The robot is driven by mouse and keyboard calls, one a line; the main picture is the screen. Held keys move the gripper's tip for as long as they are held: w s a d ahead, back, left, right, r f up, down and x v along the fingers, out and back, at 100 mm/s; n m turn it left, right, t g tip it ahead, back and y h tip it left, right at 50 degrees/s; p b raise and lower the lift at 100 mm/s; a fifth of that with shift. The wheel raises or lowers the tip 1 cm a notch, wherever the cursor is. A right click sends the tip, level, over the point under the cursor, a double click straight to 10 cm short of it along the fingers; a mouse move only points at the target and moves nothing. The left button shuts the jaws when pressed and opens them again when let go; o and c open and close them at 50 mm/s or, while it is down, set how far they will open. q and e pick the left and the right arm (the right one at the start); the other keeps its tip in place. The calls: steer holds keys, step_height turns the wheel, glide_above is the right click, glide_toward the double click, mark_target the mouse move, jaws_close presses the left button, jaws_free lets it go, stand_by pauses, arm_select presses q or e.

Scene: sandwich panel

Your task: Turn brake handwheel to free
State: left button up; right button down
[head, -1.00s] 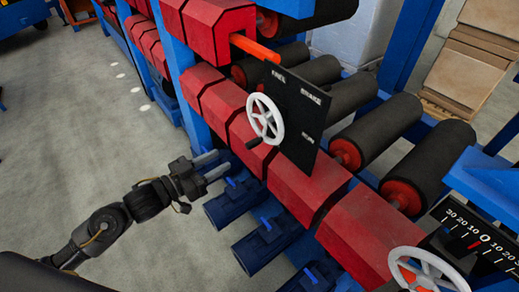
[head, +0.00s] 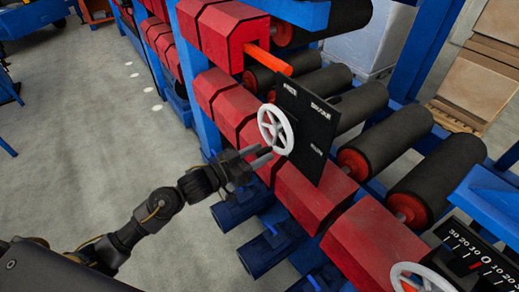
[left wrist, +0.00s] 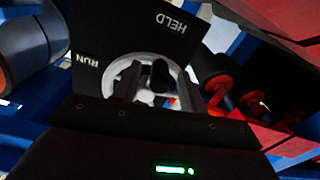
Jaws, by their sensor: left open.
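The white spoked handwheel (head: 275,129) stands out from a black plate (head: 311,137) on the red machine front. White words mark the plate; in the left wrist view, HELD and RUN are readable near the wheel (left wrist: 150,58). My left gripper (head: 263,157) is open, just below and left of the wheel, fingers pointing at its lower rim. In the left wrist view its two fingers (left wrist: 145,82) are apart in front of the wheel, hiding part of the hub and spokes. Contact cannot be told. My right gripper is not in view.
An orange bar (head: 268,60) juts out above the plate. A second white handwheel (head: 420,278) and a numbered scale (head: 478,250) are at lower right. Blue cylinders (head: 240,208) stick out below the red blocks. Dark rollers (head: 435,180) lie behind.

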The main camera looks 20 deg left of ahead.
arm_select(q)
steer(key=shift+w+d, duration=0.35)
steer(key=shift+w, duration=0.05)
jaws_close()
steer(key=shift+a, duration=0.2)
steer(key=shift+w, duration=0.1)
steer(key=shift+n, duration=0.3)
